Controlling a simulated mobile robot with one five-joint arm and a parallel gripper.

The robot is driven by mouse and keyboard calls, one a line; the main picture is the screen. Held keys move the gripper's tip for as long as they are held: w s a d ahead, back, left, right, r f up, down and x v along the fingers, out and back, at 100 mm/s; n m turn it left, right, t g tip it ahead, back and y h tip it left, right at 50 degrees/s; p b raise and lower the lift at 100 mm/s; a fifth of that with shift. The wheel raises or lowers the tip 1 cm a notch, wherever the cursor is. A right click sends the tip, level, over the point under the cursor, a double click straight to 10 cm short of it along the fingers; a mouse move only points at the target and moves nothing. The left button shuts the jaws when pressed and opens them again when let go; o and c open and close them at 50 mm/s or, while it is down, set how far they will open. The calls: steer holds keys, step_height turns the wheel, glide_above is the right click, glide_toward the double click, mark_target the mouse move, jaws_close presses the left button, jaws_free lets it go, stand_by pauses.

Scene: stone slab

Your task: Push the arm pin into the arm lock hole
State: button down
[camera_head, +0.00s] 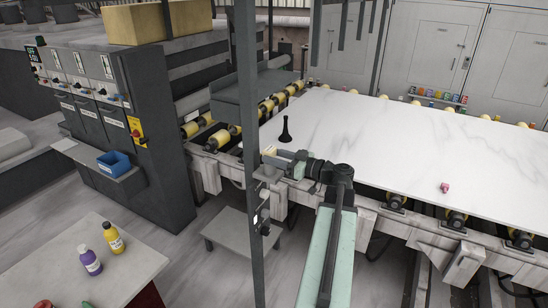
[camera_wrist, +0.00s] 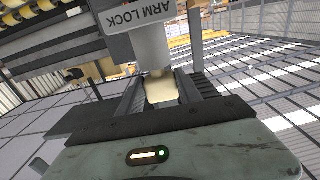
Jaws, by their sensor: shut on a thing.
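In the wrist view, a cream-coloured pin (camera_wrist: 161,91) sits between the two dark jaws of my gripper (camera_wrist: 159,80), which is shut on it. Just beyond the pin is a light grey cylinder (camera_wrist: 149,49), under a grey label reading ARM LOCK (camera_wrist: 138,13), seen upside down. The pin's far end lines up closely with the cylinder; I cannot tell whether it is inside it. The hole itself is hidden. In the head view, my gripper (camera_head: 276,161) is by the slab table's near left edge, just right of a dark upright post (camera_head: 247,80). The pin is not clear there.
A low grey stand (camera_head: 238,232) is below. A table (camera_head: 50,265) with bottles stands at lower left.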

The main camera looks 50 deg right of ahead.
steer(key=shift+f+b, duration=0.65)
steer(key=shift+f, duration=0.05)
steer(key=c, duration=0.7)
jaws_free()
steer(key=shift+s, duration=0.1)
steer(key=v, duration=0.7)
steer(key=shift+s+d, duration=0.1)
steer(key=shift+s, duration=0.2)
